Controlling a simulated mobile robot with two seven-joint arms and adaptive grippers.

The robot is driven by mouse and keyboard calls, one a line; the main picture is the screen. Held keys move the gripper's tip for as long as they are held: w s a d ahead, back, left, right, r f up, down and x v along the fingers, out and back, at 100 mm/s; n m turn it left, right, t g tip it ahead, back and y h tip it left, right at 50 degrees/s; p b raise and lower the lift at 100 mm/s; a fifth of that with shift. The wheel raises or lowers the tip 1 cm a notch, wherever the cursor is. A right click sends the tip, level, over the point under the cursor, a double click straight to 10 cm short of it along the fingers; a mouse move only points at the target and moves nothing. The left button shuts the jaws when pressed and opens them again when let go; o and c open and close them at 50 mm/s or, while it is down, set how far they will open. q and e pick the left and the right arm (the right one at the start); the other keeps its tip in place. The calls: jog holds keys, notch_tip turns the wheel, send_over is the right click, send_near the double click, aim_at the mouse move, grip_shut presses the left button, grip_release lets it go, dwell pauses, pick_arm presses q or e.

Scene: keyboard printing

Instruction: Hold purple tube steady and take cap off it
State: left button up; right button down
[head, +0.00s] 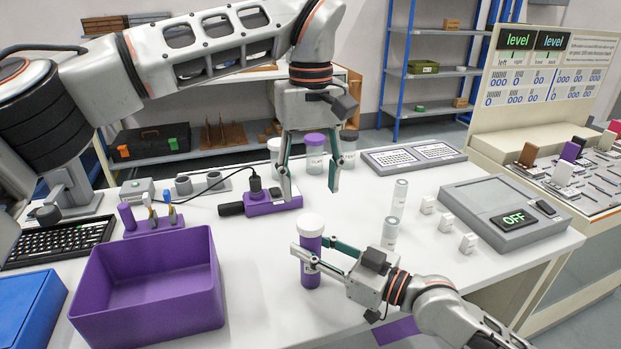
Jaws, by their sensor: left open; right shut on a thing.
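The purple tube (311,276) stands upright near the front middle of the white table, with a white cap (311,224) on its top. My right gripper (304,262) is shut on the tube from the right, its fingers around the body below the cap. My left gripper (309,192) points down above and behind the tube, its fingers spread apart and empty. The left fingers are apart from the cap. Parts of the tube are hidden behind the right fingers.
A purple bin (150,309) stands at the front left. Behind the tube are a purple power strip (273,204) and several capped jars (315,152). Clear vials (390,233) and a grey device reading OFF (504,212) stand to the right.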

aim_at(310, 221)
pick_arm(q)
jog(key=shift+f, duration=3.9)
